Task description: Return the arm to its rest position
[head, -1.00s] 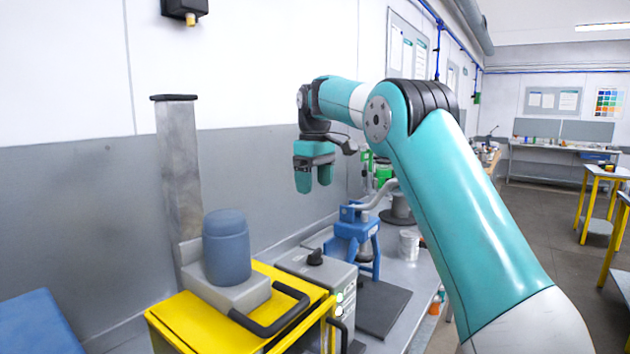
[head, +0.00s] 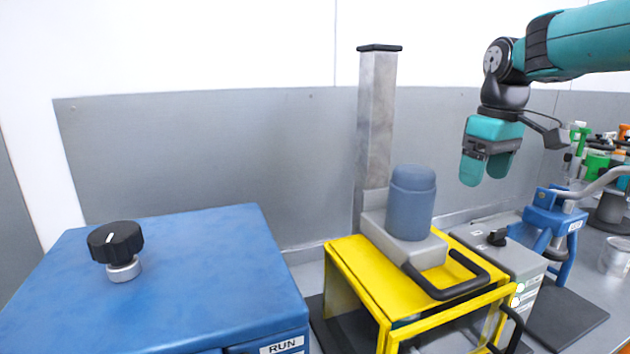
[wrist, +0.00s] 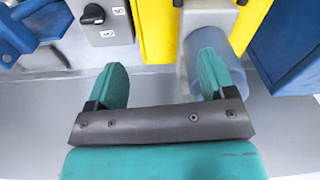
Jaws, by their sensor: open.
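My gripper (head: 487,168) hangs from my teal arm at the upper right of the head view, fingers pointing down. It is open and empty. In the wrist view its two teal fingers (wrist: 160,80) stand apart with nothing between them. In the head view it is above and to the right of the grey-blue motor (head: 412,203) on the yellow frame (head: 352,258), clear of both. The motor also shows in the wrist view (wrist: 222,75), partly behind the right finger. Most of my upper arm is outside the head view.
A blue cabinet (head: 190,270) with a black knob (head: 115,241) and a RUN label fills the left front. A metal column (head: 377,120) stands behind the motor. A grey control box (head: 490,255) and a blue press (head: 553,222) stand to the right. The space around my gripper looks clear.

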